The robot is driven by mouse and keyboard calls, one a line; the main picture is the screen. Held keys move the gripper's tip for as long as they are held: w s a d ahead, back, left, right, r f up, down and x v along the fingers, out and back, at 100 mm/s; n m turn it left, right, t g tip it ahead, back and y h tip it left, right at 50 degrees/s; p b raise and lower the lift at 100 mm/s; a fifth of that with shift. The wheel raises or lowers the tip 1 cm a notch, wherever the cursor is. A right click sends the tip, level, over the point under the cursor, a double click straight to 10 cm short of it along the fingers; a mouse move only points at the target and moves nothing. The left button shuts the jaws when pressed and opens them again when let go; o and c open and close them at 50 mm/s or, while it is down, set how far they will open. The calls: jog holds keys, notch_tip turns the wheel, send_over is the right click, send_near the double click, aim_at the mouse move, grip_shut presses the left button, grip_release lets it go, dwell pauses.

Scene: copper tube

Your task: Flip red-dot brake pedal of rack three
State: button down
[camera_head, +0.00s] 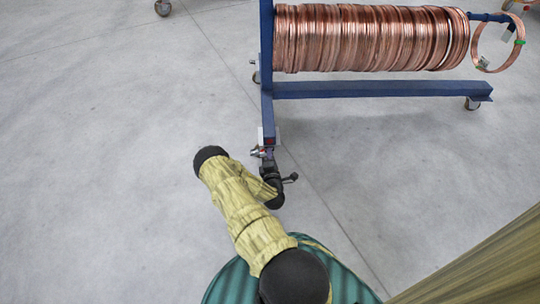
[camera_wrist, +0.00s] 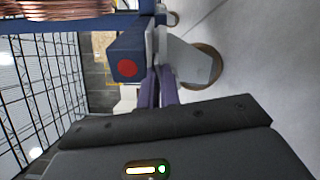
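The red dot (camera_wrist: 127,68) is on the end face of the rack's blue beam (camera_wrist: 130,42) in the wrist view. Beside it, to the right, is a grey metal brake pedal (camera_wrist: 190,62), in front of a round caster wheel (camera_wrist: 211,52). My gripper (camera_wrist: 157,72) has its two dark purple fingers close together, apparently shut, with the tips between the beam end and the pedal. Whether they touch the pedal I cannot tell. In the head view my gripper (camera_head: 267,158) is right at the near end of the rack's blue foot, and the pedal is mostly hidden there.
The blue rack (camera_head: 380,90) carries many copper coils (camera_head: 370,38); one loose coil (camera_head: 498,42) hangs at its right end. Another caster (camera_head: 472,103) is at the rack's right. A wire mesh (camera_wrist: 40,90) shows in the wrist view.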

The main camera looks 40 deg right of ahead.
jog(key=shift+m+p, duration=0.4)
jog(key=shift+f+m+p, duration=0.4)
jog(key=shift+m+p, duration=0.4)
jog(key=shift+m, duration=0.4)
jog(key=shift+f+m+p, duration=0.4)
jog(key=shift+m+p, duration=0.35)
jog(key=shift+m, duration=0.45)
jog(key=shift+a, duration=0.1)
jog(key=c, duration=1.6)
grip_release()
